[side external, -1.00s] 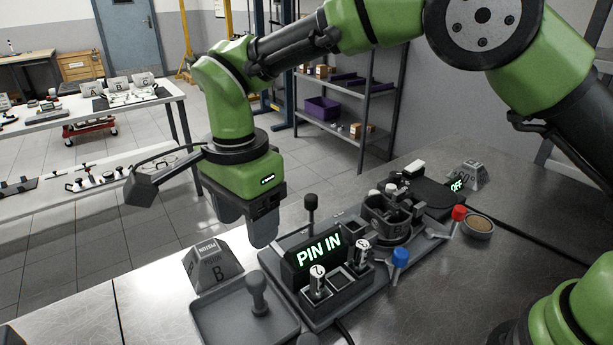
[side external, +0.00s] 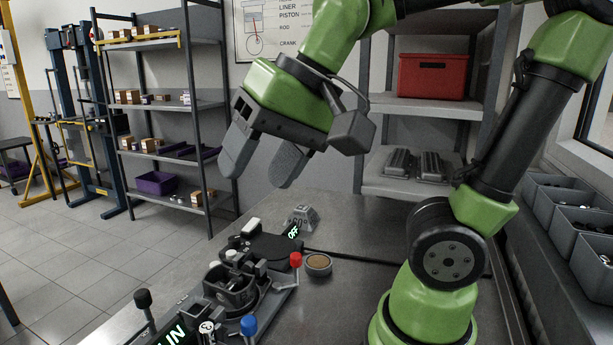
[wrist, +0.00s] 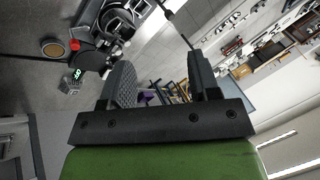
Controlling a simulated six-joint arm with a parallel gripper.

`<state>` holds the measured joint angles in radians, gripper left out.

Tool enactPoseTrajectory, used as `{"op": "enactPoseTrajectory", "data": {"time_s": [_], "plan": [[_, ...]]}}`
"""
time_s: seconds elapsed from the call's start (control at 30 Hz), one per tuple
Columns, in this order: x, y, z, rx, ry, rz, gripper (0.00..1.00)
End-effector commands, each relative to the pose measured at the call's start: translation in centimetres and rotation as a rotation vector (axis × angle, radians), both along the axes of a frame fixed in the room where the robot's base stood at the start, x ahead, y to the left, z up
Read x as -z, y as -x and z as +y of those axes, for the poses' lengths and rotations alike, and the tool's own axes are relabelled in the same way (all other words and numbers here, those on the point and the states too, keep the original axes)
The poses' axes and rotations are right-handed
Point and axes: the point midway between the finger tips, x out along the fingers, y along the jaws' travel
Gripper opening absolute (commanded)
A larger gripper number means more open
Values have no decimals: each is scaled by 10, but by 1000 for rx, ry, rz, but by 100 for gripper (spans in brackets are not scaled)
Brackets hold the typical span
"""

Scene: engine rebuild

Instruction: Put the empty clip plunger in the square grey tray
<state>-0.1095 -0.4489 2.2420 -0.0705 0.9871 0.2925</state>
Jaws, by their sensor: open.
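My gripper (side external: 254,175) is raised above the far end of the bench, with its two grey fingers apart and nothing between them. It also shows open and empty in the wrist view (wrist: 160,62). The square grey tray is out of frame in both current views. I cannot pick out the empty clip plunger in either current view. The piston fixture (side external: 232,287) stands on the bench below my gripper, with a blue knob (side external: 248,325) and a red knob (side external: 295,260) beside it. The fixture is partly seen at the top of the wrist view (wrist: 118,22).
A dark plate with a lit OFF display (side external: 293,232), a grey marker block (side external: 302,217) and a round brown-filled cup (side external: 318,264) lie near the fixture. A black-knobbed lever (side external: 142,300) stands at front left. Shelves (side external: 160,100) and grey bins (side external: 560,215) stand around the bench.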

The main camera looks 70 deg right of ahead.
Motion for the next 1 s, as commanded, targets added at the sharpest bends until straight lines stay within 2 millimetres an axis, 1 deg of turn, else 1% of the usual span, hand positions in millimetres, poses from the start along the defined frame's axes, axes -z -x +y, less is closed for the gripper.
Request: {"op": "enactPoseTrajectory", "data": {"time_s": [0.03,0.1,0.2,0.27,0.4,1.0], "plan": [[2,14,-7,-24,23,-47,56],[7,28,-12,-65,58,-97,56],[13,41,-16,-104,96,-145,56],[16,45,-17,-120,111,-161,56],[18,47,-18,-132,123,-170,56],[18,47,-18,-132,121,-169,56]]}}
